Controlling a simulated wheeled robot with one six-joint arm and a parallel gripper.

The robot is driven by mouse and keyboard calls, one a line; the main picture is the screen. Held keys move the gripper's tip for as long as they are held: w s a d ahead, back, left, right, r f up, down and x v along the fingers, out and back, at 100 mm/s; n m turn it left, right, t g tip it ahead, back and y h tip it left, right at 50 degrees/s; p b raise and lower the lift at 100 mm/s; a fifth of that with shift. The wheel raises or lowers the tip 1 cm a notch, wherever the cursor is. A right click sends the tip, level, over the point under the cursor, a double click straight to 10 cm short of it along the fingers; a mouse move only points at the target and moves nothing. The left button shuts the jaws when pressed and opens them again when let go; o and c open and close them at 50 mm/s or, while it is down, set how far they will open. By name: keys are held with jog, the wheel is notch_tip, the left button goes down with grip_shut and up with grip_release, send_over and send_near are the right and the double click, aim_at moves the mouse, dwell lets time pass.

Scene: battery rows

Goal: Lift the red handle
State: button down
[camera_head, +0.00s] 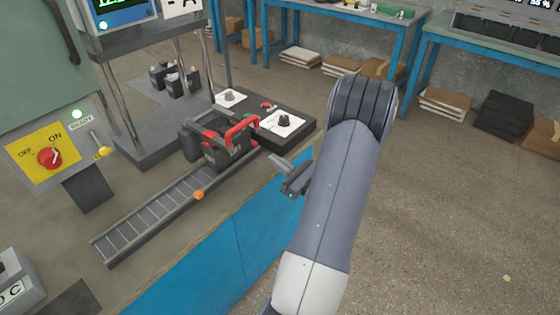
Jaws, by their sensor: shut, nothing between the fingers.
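The red handle (243,128) is a raised bar on top of a dark battery-like block (228,152), which sits at the far end of a roller track on the bench. My gripper (280,164) is to the right of the block and a little nearer, apart from the handle. Its fingers point left towards the block and look closed, with nothing held. My grey arm reaches up from the bottom and bends at the top, to the right of the bench.
The roller track (160,212) runs to the lower left, with an orange knob (199,195) at its side. A white dial plate (283,123) lies just behind the block. A grey stand (143,146) is behind left. A yellow switch panel (45,155) is at left. Open floor lies right.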

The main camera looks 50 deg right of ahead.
jog(key=w+r+p, duration=0.1)
jog(key=w+r, duration=0.3)
jog(key=w, duration=0.4)
jog(key=shift+w+a+r, duration=0.35)
jog(key=shift+a, duration=0.05)
jog(key=shift+r+p, duration=0.1)
jog(key=shift+p, duration=0.3)
